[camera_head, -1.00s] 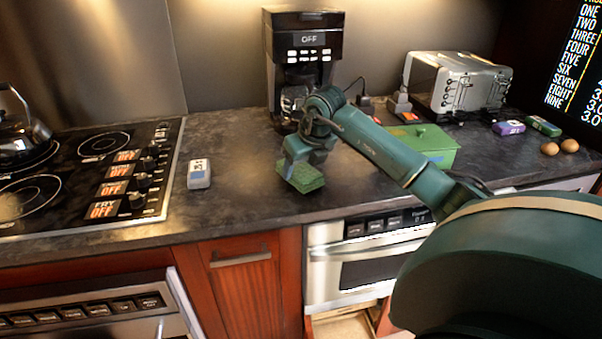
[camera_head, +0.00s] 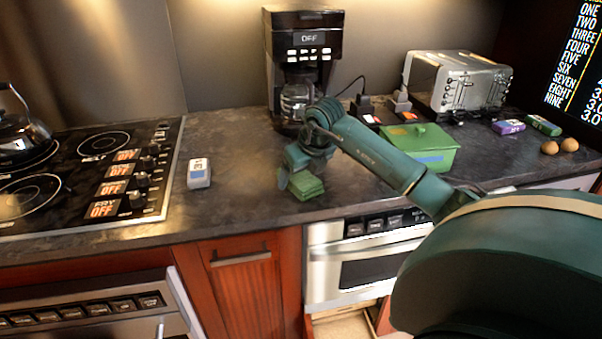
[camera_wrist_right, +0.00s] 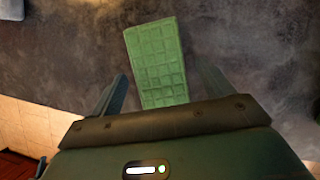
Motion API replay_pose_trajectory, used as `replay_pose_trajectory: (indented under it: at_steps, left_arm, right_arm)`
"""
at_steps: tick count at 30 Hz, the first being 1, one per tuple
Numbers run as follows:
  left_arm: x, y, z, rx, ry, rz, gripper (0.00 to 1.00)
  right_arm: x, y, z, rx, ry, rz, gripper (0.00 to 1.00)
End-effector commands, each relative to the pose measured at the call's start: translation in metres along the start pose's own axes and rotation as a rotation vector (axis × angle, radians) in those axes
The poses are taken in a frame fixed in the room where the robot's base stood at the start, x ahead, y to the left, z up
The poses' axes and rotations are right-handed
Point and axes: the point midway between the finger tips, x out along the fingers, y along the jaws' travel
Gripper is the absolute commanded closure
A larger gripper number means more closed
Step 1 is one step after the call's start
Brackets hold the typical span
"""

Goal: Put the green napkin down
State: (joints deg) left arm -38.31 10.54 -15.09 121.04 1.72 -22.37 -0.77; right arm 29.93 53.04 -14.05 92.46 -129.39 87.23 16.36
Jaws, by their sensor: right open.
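The green napkin (camera_head: 308,188), a folded, quilted block, is at the counter's front part, left of the green box, just below my right gripper (camera_head: 296,171). In the right wrist view, the napkin (camera_wrist_right: 157,58) lies between the two spread fingers of the right gripper (camera_wrist_right: 165,80), with gaps at both sides. It appears to rest on the dark countertop (camera_head: 235,185). My left gripper is not in view.
A coffee maker (camera_head: 303,45) stands behind my right gripper. A green lidded box (camera_head: 432,158) and a toaster (camera_head: 455,85) are to the right. A small white-grey item (camera_head: 199,174) lies left, near the stovetop (camera_head: 85,165). Counter between it and the napkin is clear.

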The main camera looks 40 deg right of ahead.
Motion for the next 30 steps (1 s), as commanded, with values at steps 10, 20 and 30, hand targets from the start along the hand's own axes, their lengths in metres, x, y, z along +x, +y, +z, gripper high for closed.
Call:
replay_pose_trajectory:
  at_steps: [10, 20, 30]
  left_arm:
    - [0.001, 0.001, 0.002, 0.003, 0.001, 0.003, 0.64]
    - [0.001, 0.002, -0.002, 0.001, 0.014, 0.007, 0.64]
    - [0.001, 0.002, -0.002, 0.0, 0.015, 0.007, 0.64]
  right_arm:
    - [-0.053, -0.001, 0.002, -0.002, -0.006, -0.004, 0.2]
    - [-0.112, 0.0, 0.002, -0.001, -0.004, -0.001, 0.2]
    - [-0.122, 0.0, 0.001, 0.0, 0.0, 0.001, 0.2]
